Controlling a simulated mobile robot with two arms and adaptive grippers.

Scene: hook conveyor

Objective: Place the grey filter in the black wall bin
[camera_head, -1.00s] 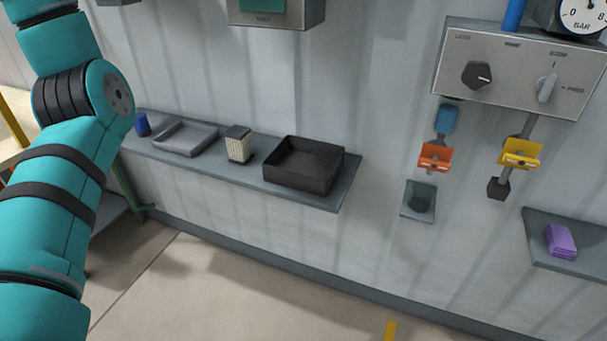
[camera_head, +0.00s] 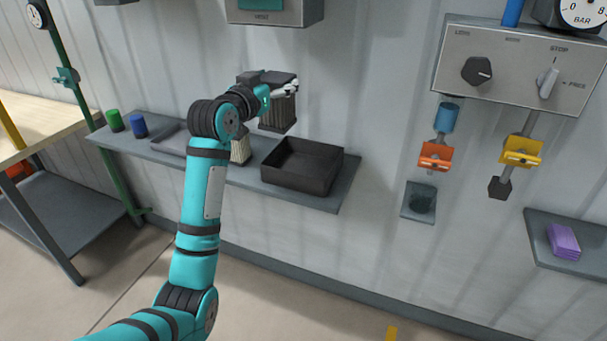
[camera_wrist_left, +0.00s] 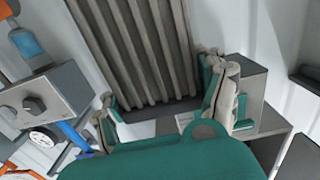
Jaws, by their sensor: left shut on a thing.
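My left gripper (camera_head: 284,90) is shut on the grey filter (camera_head: 281,114), a pleated block with a dark top. The filter is held in the air above the shelf, above and slightly left of the black wall bin. In the left wrist view the filter's pleats (camera_wrist_left: 140,50) fill the upper middle, between the fingers of my gripper (camera_wrist_left: 165,105). The black wall bin (camera_head: 300,185) is an open, empty-looking box at the right part of the shelf. My right gripper is not in view.
A control panel (camera_head: 515,75) and coloured wall fittings are to the right.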

